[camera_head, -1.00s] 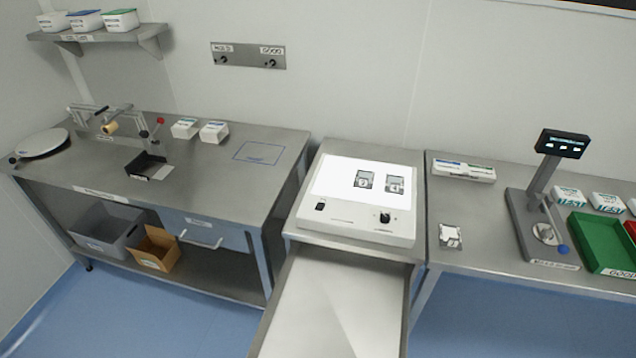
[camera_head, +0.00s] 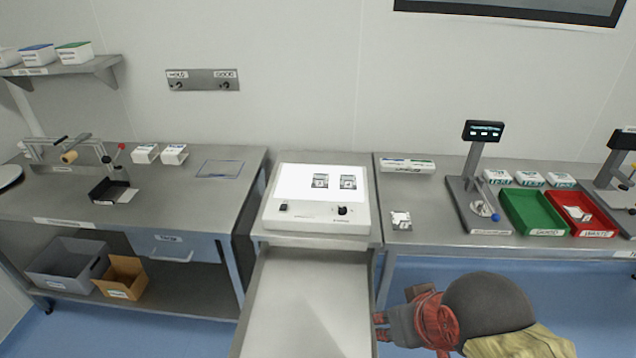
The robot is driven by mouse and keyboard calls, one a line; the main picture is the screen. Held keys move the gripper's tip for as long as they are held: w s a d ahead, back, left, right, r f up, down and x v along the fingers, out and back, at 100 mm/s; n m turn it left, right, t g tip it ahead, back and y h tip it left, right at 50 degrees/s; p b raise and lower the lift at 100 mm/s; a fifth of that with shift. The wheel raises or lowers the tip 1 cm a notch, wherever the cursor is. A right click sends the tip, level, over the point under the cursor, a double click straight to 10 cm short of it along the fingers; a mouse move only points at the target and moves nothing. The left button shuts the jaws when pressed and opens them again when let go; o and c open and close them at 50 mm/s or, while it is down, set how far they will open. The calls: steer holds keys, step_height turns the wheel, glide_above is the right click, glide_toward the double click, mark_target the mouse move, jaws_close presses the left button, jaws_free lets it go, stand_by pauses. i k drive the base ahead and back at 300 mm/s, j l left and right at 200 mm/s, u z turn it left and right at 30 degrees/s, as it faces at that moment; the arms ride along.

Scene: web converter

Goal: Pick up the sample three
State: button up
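Two small dark-framed sample cards lie on the lit white panel of the light box (camera_head: 270,215). The left card (camera_head: 320,181) carries a mark that looks like a 3, though it is too small to be sure. The right card (camera_head: 348,182) lies beside it, apart from it. Another small pale sample (camera_head: 400,220) lies on the right-hand table. My gripper (camera_head: 380,326) is at the lower right, in front of the right-hand table and well short of the light box. Its reddish tips point left, and nothing shows between them; their opening is unclear.
A steel surface (camera_head: 305,300) extends forward below the light box. On the right table stand a scale with a display (camera_head: 483,131), a green tray (camera_head: 507,205) and a red tray (camera_head: 600,229). The left table holds a black tray (camera_head: 103,190) and white boxes (camera_head: 145,153).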

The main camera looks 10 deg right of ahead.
mark_target(319, 180)
steer(key=l+u, duration=0.15)
steer(key=l, duration=0.45)
steer(key=i+l+u, duration=0.15)
steer(key=l+u, duration=0.6)
steer(key=l, duration=0.25)
steer(key=i+l+u, duration=0.1)
steer(key=l+u, duration=0.3)
steer(key=l, duration=0.15)
steer(key=i+l+u, duration=0.6)
steer(key=l, duration=0.2)
steer(key=i+j, duration=0.05)
